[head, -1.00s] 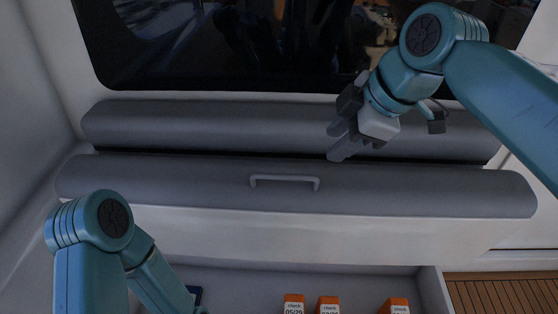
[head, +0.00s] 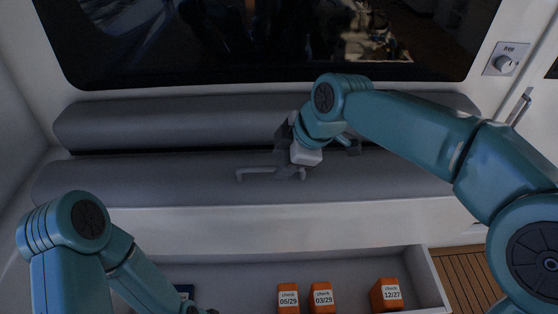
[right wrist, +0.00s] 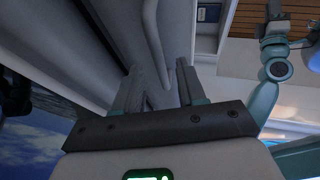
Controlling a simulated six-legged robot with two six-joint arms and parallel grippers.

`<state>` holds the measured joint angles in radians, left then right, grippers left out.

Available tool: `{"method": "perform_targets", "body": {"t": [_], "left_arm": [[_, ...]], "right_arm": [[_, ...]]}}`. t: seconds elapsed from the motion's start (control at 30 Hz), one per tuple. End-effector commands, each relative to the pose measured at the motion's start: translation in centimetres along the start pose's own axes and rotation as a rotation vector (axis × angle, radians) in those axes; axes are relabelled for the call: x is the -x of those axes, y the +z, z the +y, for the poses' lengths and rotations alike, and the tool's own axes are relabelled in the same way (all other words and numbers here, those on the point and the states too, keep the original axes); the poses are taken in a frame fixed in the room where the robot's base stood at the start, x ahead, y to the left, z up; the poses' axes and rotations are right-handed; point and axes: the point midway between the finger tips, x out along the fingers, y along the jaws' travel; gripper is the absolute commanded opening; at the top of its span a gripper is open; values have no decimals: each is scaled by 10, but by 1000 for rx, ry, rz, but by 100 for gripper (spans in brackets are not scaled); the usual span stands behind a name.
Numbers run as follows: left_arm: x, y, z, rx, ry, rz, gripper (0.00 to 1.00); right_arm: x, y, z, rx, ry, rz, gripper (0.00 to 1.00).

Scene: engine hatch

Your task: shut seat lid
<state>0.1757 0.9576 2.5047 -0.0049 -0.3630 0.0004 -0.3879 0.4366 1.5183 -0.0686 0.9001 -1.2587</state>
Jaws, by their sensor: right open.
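The seat lid is the long grey cushioned piece (head: 130,184) with a grey bar handle (head: 256,170) on it, across the middle of the head view. In front of it a pale bin (head: 235,272) lies open. My right gripper (head: 293,168) is open at the right end of the handle. In the right wrist view the handle bar (right wrist: 154,45) reaches toward the space between the open fingers (right wrist: 158,88); I cannot tell whether they touch it. My left arm is at the lower left of the head view, its gripper mostly cut off at the bottom edge.
Several orange boxes, such as one at the right (head: 387,295), and a dark blue item (head: 184,291) lie in the bin. A grey backrest (head: 180,122) and a dark window (head: 240,40) are behind the lid. Wooden floor (head: 468,280) shows at the lower right.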

Motion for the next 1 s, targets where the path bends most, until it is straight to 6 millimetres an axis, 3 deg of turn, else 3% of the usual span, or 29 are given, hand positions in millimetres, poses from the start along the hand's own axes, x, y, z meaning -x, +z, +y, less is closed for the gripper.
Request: {"method": "perform_targets", "body": {"t": [0.2, 0.47, 0.6, 1.0], "left_arm": [[2, 0, 0, 0, 0, 0, 25], [2, 0, 0, 0, 0, 0, 25], [2, 0, 0, 0, 0, 0, 25], [-5, 0, -2, 0, 0, 0, 25]], "right_arm": [[-18, -1, 1, 0, -3, -1, 40], [-19, -2, 1, 0, -1, 0, 40], [-20, -2, 2, 0, -1, 0, 0], [-23, -1, -1, 4, 7, 0, 0]]}}
